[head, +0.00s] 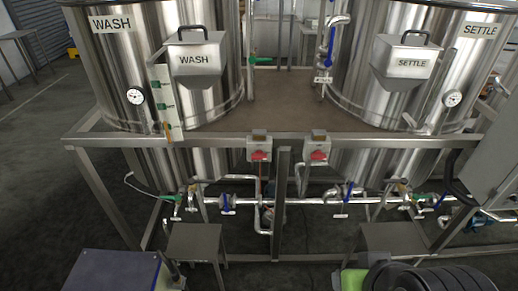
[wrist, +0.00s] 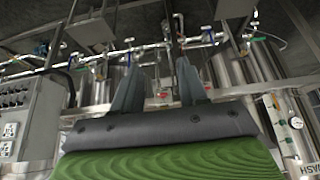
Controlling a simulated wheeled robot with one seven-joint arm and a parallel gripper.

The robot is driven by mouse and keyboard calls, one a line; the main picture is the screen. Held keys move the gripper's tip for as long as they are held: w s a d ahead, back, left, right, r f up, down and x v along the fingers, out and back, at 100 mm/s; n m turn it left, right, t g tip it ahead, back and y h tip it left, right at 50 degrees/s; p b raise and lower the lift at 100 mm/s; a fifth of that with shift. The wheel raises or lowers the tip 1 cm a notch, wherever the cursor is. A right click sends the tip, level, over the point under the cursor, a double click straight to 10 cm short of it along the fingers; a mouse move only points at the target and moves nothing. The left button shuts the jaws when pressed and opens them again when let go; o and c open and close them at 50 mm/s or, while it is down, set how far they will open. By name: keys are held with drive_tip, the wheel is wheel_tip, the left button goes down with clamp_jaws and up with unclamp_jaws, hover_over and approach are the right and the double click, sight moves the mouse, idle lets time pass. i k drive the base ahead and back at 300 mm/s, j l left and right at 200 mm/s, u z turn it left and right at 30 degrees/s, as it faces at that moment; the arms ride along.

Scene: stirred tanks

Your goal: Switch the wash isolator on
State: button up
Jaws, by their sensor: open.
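Two small grey isolator boxes with red handles are mounted side by side on the front rail of the frame in the head view. The left box (head: 260,148) is nearer the WASH tank (head: 110,65), and the right box (head: 316,150) is nearer the SETTLE tank (head: 460,70). Their labels and exact handle positions are too small to read. My gripper (wrist: 158,85) is open and empty in the wrist view, its two fingers well apart. A red isolator handle (wrist: 164,95) shows between the fingers, some distance beyond them. The wrist picture is upside down.
Pipes with blue-handled valves (head: 226,204) run below the rail. A steel stand (head: 195,240) and another stand (head: 392,240) stand in front of the frame. A grey cabinet (head: 490,165) is at the right. Floor is open at the left.

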sight(259, 154)
drive_tip(key=i+u, duration=0.3)
drive_tip(key=i, duration=0.2)
drive_tip(key=i+u, duration=0.3)
drive_tip(key=i, duration=0.2)
